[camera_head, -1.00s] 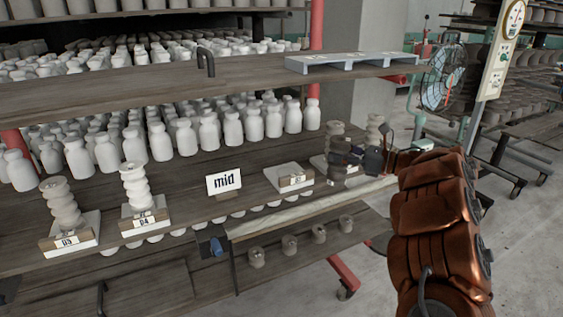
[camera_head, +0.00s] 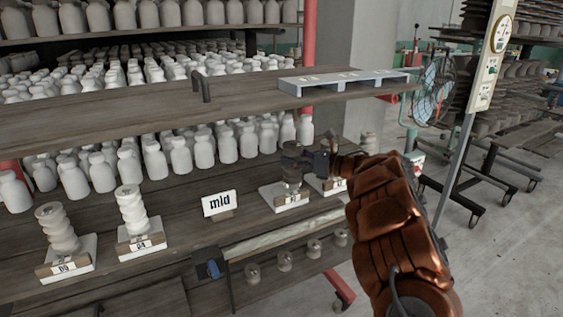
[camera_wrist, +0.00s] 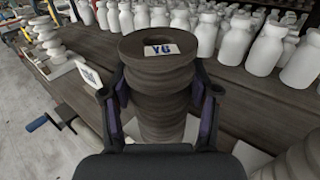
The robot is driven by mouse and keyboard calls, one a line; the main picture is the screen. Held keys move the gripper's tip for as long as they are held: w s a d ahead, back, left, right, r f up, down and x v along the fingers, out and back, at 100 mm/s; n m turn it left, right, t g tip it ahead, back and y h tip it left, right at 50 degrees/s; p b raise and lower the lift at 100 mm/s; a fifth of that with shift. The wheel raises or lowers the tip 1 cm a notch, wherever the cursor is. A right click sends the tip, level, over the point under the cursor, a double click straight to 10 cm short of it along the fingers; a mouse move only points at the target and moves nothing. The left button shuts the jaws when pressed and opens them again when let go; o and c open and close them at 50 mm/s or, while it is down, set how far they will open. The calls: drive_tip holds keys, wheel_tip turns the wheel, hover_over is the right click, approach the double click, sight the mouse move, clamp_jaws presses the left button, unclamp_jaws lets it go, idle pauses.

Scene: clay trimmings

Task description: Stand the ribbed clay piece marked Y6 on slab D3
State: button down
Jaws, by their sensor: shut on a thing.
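The ribbed clay piece Y6 (camera_head: 292,172) is dark brown and upright. Its white Y6 label and round top hole face me in the wrist view (camera_wrist: 155,75). My gripper (camera_head: 306,162) is shut around its sides, with a finger on each side in the wrist view. The piece is over a pale slab (camera_head: 270,195) with a wooden label block, right of the "mid" sign; I cannot tell whether its base touches the slab. This slab's label is too small to read surely. At the left, two labelled slabs (camera_head: 85,247) (camera_head: 150,232) each carry a pale ribbed piece.
Another labelled slab (camera_head: 328,187) lies just to the right, partly behind my arm. A ribbed piece (camera_head: 368,142) stands farther right. The mid sign (camera_head: 219,204) stands left of the gripper. White bottles (camera_head: 203,150) line the back, and an upper plank (camera_head: 150,100) hangs above.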

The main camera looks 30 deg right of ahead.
drive_tip(key=w+a+f+p, duration=0.2)
drive_tip(key=w+f, duration=0.1)
drive_tip(key=shift+w+f, duration=0.1)
drive_tip(key=shift+f, duration=0.1)
idle(0.4)
drive_tip(key=shift+f+b, duration=0.15)
drive_tip(key=shift+b, duration=0.2)
drive_tip(key=shift+c, duration=1.4)
unclamp_jaws()
drive_tip(key=shift+s+d, duration=0.15)
drive_tip(key=shift+s, duration=0.1)
drive_tip(key=b+v, duration=0.3)
drive_tip(key=v, duration=0.8)
drive_tip(key=shift+s, duration=0.25)
